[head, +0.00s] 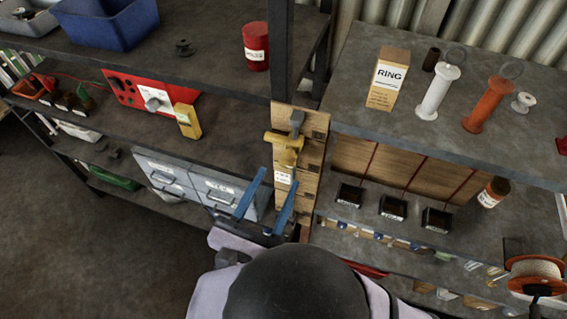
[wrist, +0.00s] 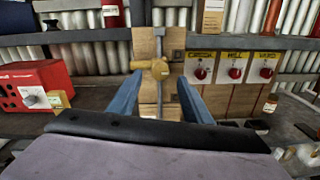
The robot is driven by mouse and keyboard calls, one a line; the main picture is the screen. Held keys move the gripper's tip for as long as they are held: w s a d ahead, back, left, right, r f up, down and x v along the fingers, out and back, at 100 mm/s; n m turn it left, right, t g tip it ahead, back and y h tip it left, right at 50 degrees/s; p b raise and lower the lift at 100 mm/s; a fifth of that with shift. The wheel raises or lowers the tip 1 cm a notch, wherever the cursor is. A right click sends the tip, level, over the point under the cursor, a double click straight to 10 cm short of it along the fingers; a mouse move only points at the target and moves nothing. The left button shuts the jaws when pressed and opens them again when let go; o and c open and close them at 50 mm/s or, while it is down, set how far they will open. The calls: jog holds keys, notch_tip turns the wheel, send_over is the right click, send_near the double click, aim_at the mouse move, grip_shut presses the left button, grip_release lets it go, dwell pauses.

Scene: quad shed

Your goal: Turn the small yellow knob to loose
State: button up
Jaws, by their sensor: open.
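The yellow knob (head: 287,149) is a T-shaped handle on a wooden board (head: 313,150) fixed by the dark upright post. A grey pipe (head: 296,118) rises above it, and a small white label (head: 283,178) sits below, too small to read. In the wrist view the knob (wrist: 150,67) is near the middle, its arm pointing left and its round hub at the right. My gripper (head: 279,176) has two blue fingers spread apart and empty, short of the knob. In the wrist view the gripper (wrist: 160,82) frames the board below the knob.
Left of the board are a red box with a grey dial (head: 152,99), a yellow block (head: 187,121) and grey drawers (head: 190,180). Right are a shelf with a RING box (head: 388,78), black boxes (head: 393,207), and red knobs (wrist: 235,73) on labelled panels. Shelf edges flank the board.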

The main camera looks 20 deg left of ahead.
aim_at(285, 165)
jog(key=shift+w+d+p, duration=0.1)
jog(key=shift+w+p, duration=0.8)
jog(key=shift+w, duration=1.75)
jog(key=shift+c, duration=0.7)
jog(key=c, duration=0.9)
